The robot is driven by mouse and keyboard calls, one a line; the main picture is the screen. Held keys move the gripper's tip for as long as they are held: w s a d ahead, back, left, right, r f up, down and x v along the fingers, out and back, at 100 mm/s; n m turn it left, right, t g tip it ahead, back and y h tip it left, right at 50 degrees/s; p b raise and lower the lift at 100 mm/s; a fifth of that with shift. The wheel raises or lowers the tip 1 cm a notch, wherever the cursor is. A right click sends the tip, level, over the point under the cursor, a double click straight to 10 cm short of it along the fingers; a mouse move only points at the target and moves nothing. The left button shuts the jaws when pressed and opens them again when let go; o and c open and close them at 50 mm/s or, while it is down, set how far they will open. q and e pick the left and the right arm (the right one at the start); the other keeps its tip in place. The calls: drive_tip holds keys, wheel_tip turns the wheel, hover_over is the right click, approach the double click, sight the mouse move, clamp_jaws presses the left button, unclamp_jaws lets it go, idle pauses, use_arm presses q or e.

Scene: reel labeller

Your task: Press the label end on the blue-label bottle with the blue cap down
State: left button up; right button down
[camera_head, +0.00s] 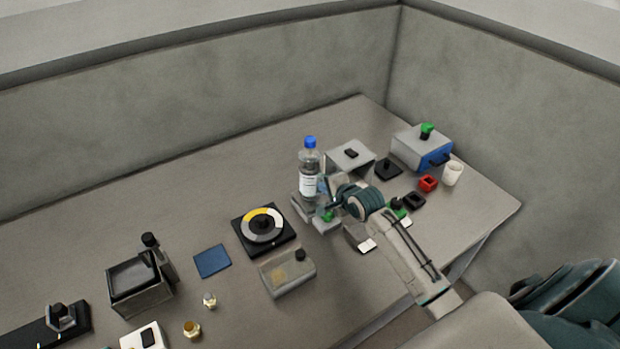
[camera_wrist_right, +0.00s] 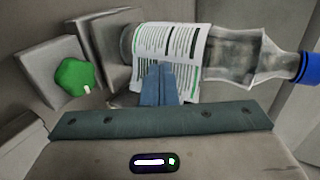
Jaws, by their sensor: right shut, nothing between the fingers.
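The clear bottle (camera_head: 308,163) with the blue cap (camera_head: 309,141) stands upright near the back middle of the table. A white label (camera_head: 307,186) wraps it. In the right wrist view the bottle (camera_wrist_right: 235,52) appears sideways, cap (camera_wrist_right: 309,68) to the right. Its label (camera_wrist_right: 182,45) shows dark print and green lines. My right gripper (camera_head: 325,188) is beside the bottle at label height. Its blue-grey fingers (camera_wrist_right: 158,82) are shut and empty, with the tips overlapping the label's lower edge in that view. I cannot tell whether they touch it, or whether the label end stands off.
A grey box (camera_head: 350,158) stands behind right of the bottle; a grey-blue box with a green knob (camera_head: 427,131) is further right. A black dial (camera_head: 264,230) lies to the left. A green knob (camera_wrist_right: 76,77) is near the bottle's base. A white cup (camera_head: 453,172) stands at right.

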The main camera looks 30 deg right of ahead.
drive_tip(key=shift+w+d+p, duration=0.15)
drive_tip(key=shift+d+p, duration=0.2)
drive_tip(key=shift+d, duration=0.25)
idle(0.5)
drive_tip(key=s+p, duration=0.4)
drive_tip(key=s, duration=0.2)
drive_tip(key=shift+d+p, duration=0.2)
drive_tip(key=shift+p, duration=0.15)
idle(0.5)
idle(0.4)
